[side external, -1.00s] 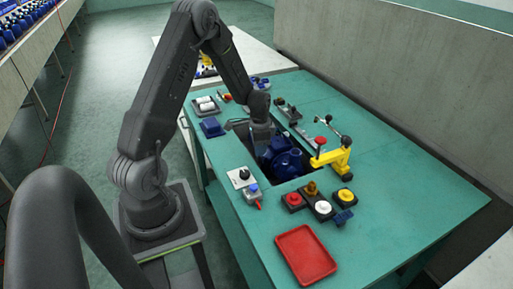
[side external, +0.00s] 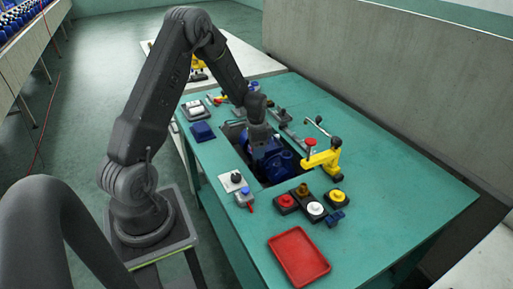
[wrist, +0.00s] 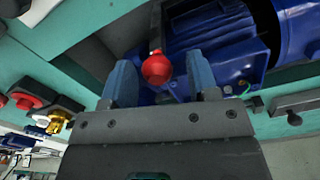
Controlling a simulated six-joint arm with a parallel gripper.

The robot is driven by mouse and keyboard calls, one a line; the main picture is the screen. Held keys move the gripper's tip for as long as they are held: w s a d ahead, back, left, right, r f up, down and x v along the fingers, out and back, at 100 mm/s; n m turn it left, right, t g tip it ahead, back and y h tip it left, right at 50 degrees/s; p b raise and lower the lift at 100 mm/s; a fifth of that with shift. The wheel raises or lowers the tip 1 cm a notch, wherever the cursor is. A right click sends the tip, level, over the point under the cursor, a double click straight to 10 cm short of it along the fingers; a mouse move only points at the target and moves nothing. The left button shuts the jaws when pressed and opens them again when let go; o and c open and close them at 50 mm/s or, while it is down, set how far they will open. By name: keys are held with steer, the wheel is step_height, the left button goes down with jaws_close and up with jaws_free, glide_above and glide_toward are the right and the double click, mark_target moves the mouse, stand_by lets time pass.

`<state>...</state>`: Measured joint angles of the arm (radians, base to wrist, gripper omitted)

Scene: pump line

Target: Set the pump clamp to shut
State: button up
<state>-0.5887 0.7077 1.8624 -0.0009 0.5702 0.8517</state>
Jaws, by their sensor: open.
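A yellow clamp (side external: 322,159) stands on the green table beside the blue pump (side external: 270,158). It has a red knob (side external: 310,142) and a thin metal lever with a black ball (side external: 336,142). The blue pump sits in the table's opening and also shows in the wrist view (wrist: 215,45). My gripper (wrist: 160,66) is open, its two blue fingers apart.
A red tray (side external: 299,257) lies at the table's near end. Red, white and yellow knobs (side external: 315,209) on dark bases stand near the clamp. A white switch plate (side external: 234,181) and a blue block (side external: 202,131) sit along the left edge. The right side of the table is clear.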

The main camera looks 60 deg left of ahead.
step_height(320, 180, up, 14)
stand_by(0.5)
steer(key=shift+f, duration=0.1)
steer(key=s+d+r+n+t, duration=0.1)
steer(key=s+d+r, duration=0.2)
steer(key=d+r, duration=0.4)
steer(key=s+d+r+t, duration=0.2)
steer(key=s+d+r, duration=0.25)
steer(key=d, duration=0.45)
steer(key=s+d+r+n+t, duration=0.2)
steer(key=s+d, duration=0.6)
steer(key=s, duration=0.2)
steer(key=shift+s+d+t, duration=0.2)
steer(key=shift+d+t, duration=0.05)
steer(key=shift+t, duration=0.05)
